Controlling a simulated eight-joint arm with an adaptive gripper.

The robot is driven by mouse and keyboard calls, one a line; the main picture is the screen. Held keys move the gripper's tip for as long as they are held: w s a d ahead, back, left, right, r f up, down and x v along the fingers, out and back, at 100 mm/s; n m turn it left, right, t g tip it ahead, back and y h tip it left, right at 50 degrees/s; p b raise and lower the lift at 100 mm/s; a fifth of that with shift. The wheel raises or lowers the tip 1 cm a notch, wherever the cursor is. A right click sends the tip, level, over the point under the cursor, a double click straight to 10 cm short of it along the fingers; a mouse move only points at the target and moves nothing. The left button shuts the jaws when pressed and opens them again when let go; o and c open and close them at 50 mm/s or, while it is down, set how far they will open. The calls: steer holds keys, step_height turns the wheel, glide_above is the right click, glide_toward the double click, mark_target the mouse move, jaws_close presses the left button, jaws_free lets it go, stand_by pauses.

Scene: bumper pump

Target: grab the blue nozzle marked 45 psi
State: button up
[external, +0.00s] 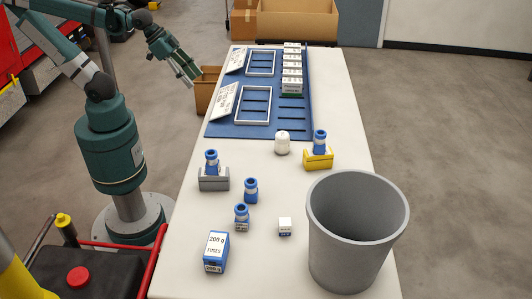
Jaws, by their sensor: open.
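Several blue nozzles stand on the white table. One nozzle (211,162) sits in a grey block (213,184), and another nozzle (320,140) sits in a yellow block (319,162). A third nozzle (251,190) stands upright, with a nozzle with a pale label (241,217) just in front of it. The markings are too small to read, so I cannot tell which one says 45 psi. My gripper (190,76) is open and empty, beyond the table's left edge near the blue panel, well away from all the nozzles.
A large grey bin (345,275) stands at the front right. A blue and white fuse box (216,252), a small white box (285,226) and a white jar (282,143) stand nearby. A blue panel (222,130) with frames and stacked boxes covers the far table.

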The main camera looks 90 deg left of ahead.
steer(key=w+d+r+m+g+h+p, duration=0.2)
steer(key=w+d+m, duration=0.3)
steer(key=w+d, duration=0.4)
steer(key=m+g+h+p, duration=0.2)
steer(key=m+g+p, duration=0.3)
steer(key=m, duration=0.8)
glide_toward(251, 190)
step_height(251, 190, down, 5)
steer(key=a, duration=0.2)
steer(key=shift+r, duration=0.15)
steer(key=shift+x, duration=1.3)
steer(key=shift+b+x, duration=0.9)
steer(key=shift+x, duration=1.7)
